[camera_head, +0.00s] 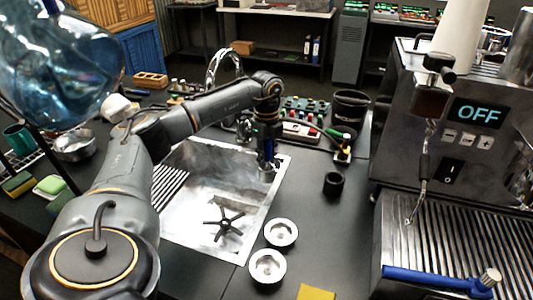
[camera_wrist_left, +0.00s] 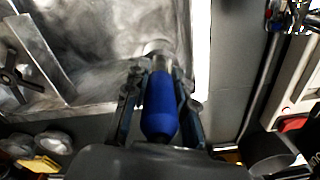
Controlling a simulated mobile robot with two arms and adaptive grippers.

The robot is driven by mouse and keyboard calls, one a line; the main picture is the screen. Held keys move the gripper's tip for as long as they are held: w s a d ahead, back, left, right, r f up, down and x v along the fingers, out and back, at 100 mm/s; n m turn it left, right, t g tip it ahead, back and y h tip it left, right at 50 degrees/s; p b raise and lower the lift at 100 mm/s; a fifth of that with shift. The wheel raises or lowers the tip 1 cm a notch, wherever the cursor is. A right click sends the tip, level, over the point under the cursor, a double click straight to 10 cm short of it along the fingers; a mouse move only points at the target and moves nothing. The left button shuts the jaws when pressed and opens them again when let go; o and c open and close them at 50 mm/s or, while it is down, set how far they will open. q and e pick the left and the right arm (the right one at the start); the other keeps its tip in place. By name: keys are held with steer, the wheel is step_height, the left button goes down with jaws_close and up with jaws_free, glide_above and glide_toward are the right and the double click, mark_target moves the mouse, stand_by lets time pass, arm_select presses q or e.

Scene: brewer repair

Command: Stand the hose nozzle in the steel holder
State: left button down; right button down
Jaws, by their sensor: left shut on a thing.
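My left gripper (camera_head: 267,158) points down over the right edge of the sink. It is shut on the blue hose nozzle (camera_wrist_left: 160,105), whose blue body sits between the two fingers in the left wrist view. In the head view the nozzle is mostly hidden by the gripper. A round steel piece (camera_wrist_left: 158,47) shows at the far end of the blue body. I cannot tell whether it is the nozzle's tip or the steel holder. My right gripper is not in view.
The steel sink (camera_head: 178,225) holds a black star-shaped part (camera_head: 224,224). Two metal cups (camera_head: 268,266) and a black cup (camera_head: 333,184) stand on the counter to its right. The coffee machine (camera_head: 440,150) fills the right side, with a blue-handled tool (camera_head: 430,279) on its tray.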

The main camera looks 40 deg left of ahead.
arm_select(q)
steer(key=shift+f, duration=0.45)
stand_by(0.6)
steer(key=shift+c, duration=2.3)
jaws_free()
steer(key=shift+r+p, duration=3.2)
steer(key=shift+r, duration=0.3)
